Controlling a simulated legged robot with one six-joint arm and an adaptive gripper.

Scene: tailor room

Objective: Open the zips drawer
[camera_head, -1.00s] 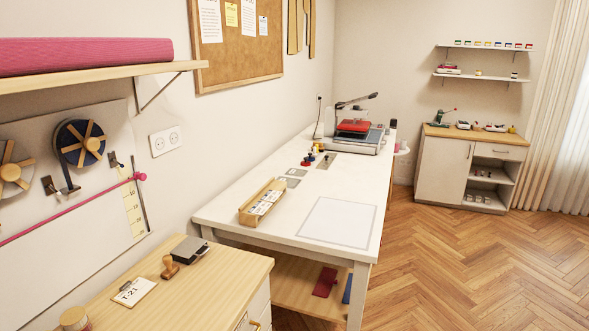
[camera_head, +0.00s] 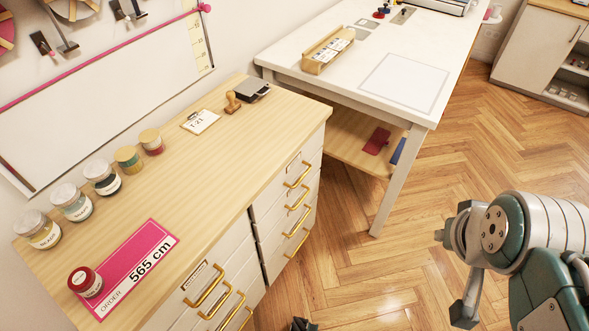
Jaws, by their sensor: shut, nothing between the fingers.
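The wooden-topped drawer cabinet (camera_head: 190,150) has two columns of white drawers with brass handles. In the right column, a top handle (camera_head: 298,175) and several handles below it show. In the left column, a top handle (camera_head: 206,286) shows, with more below running toward the bottom edge. All visible drawer fronts look shut. Small label frames sit on the fronts, but I cannot read which one is zips. The dark tip of my gripper (camera_head: 301,325) just shows at the bottom edge, shut and empty, apart from the handles and right of the left column. Most of it is out of frame.
A pink order card (camera_head: 125,268) reading 565 cm, a red-lidded jar (camera_head: 84,281), several other jars, a clipboard (camera_head: 200,121) and a stamp (camera_head: 233,102) stand on the cabinet. A white table (camera_head: 350,85) adjoins behind. The floor (camera_head: 350,270) right of the cabinet is clear.

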